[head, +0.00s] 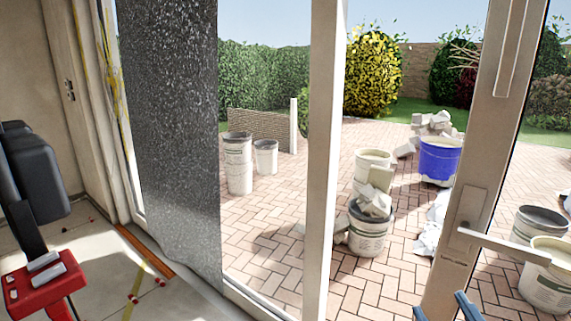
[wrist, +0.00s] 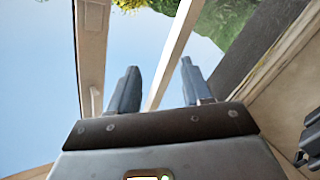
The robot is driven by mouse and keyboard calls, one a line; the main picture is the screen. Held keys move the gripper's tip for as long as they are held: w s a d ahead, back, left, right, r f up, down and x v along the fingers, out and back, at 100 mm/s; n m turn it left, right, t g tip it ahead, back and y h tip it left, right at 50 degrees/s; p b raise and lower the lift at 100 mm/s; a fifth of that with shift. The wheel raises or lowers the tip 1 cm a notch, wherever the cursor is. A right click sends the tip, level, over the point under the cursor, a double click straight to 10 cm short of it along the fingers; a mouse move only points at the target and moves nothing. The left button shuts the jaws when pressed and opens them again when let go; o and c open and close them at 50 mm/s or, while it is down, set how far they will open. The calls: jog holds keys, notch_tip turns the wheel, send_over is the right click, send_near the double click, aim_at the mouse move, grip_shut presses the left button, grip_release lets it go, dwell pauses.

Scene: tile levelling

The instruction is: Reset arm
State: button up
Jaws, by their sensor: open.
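My gripper (wrist: 158,90) shows in the wrist view with its two blue-grey fingers apart and nothing between them. A white door frame post and the outdoors show behind the fingers. In the head view only blue tips, which look like my gripper's fingers (head: 458,307), show at the bottom edge, in front of the glass door's lower part. The rest of my arm is hidden in the head view.
A glass door with a white handle (head: 505,246) stands close on the right. A red stand (head: 42,283) with white pieces is at lower left. An orange strip (head: 145,251) lies by the sill. Outside are buckets, including a blue one (head: 439,160).

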jog(key=s+f+g+y, duration=0.2)
jog(key=s+f, duration=0.7)
jog(key=s, duration=0.5)
jog(key=s+d+m, duration=0.1)
jog(key=s+m, duration=0.3)
jog(key=s, duration=1.2)
jog(key=shift+s+d+f+m+g, duration=0.15)
jog(key=shift+s+m+g, duration=0.15)
jog(key=shift+s+g, duration=0.1)
